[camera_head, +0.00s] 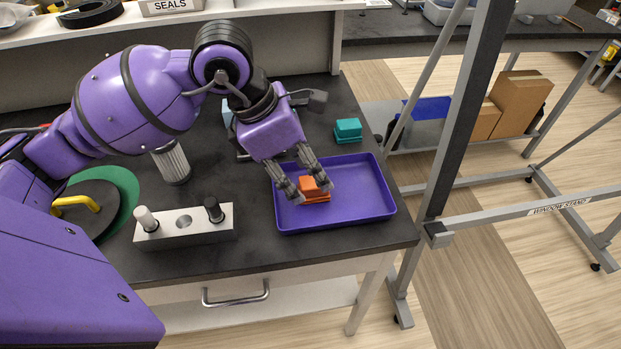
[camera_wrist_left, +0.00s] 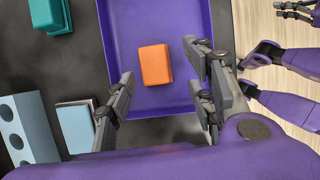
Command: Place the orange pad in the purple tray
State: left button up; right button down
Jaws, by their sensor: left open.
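The orange pad (camera_head: 314,188) lies in the purple tray (camera_head: 372,208), left of the tray's middle in the head view. In the left wrist view the pad (camera_wrist_left: 155,65) rests on the floor of the tray (camera_wrist_left: 122,22). My left gripper (camera_head: 314,192) is over the tray with its fingers spread on either side of the pad. In the left wrist view the fingers of my left gripper (camera_wrist_left: 160,82) stand apart, with a gap between each finger and the pad. Part of the other arm shows at the right edge of the left wrist view, including its gripper (camera_wrist_left: 297,10), whose jaw state is unclear.
A teal block (camera_head: 348,130) stands behind the tray. A metal block with a white and a black peg (camera_head: 184,226) stands left of the tray. A grey ribbed cylinder (camera_head: 172,163) and a green disc with a yellow handle (camera_head: 95,203) are farther left. A metal window stand (camera_head: 455,130) rises on the right.

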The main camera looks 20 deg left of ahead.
pick_arm(q)
jog(key=v, duration=0.8)
jog(key=shift+d, duration=0.1)
